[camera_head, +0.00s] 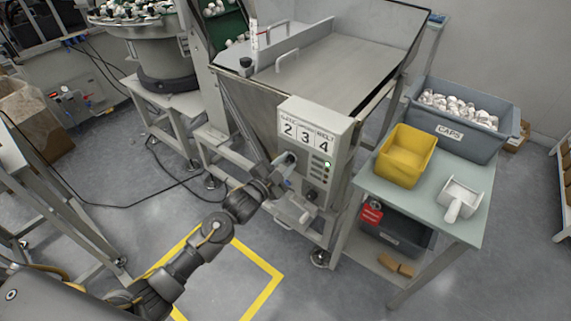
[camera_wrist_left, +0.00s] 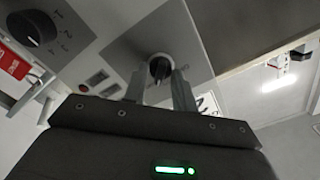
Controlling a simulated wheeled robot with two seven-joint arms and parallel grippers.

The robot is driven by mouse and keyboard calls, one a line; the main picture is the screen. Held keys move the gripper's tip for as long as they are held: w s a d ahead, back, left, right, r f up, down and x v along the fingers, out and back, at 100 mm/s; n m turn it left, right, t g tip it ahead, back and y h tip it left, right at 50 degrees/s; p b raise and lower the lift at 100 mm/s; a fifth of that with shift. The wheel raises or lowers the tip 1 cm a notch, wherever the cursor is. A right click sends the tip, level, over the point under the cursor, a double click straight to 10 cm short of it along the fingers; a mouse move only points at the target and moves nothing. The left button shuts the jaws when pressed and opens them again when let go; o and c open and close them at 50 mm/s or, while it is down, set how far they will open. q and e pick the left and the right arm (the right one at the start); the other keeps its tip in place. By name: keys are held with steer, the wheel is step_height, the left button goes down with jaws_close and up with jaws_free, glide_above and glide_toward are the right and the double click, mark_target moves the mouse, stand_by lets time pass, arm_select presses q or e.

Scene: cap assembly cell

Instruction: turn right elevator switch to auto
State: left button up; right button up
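The control box (camera_head: 318,125) on the front of the hopper has a panel marked 2, 3, 4, a lit green lamp and small buttons. In the left wrist view, a black rotary switch (camera_wrist_left: 160,68) on a round grey base sits between the two fingers of my left gripper (camera_wrist_left: 160,86). The fingers are apart, with a gap visible on both sides of the knob. The switch's position labels cannot be read. My right gripper is not in view.
A larger black dial (camera_wrist_left: 33,28) sits on the same panel, as does a red button (camera_wrist_left: 84,88). A side table (camera_head: 462,227) holds a yellow bin (camera_head: 406,156), a white scoop (camera_head: 459,198) and a grey caps bin (camera_head: 465,140).

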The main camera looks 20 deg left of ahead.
arm_select(q)
steer(key=c, duration=0.4)
steer(key=shift+n+p, duration=0.6)
steer(key=shift+n, duration=0.2)
steer(key=shift+r+n+p, duration=0.1)
steer(key=shift+n+p, duration=0.65)
steer(key=shift+n, duration=0.35)
steer(key=shift+n+p, duration=0.45)
steer(key=shift+n, duration=0.45)
steer(key=shift+n+p, duration=0.5)
steer(key=shift+n, duration=0.9)
steer(key=shift+n+p, duration=0.3)
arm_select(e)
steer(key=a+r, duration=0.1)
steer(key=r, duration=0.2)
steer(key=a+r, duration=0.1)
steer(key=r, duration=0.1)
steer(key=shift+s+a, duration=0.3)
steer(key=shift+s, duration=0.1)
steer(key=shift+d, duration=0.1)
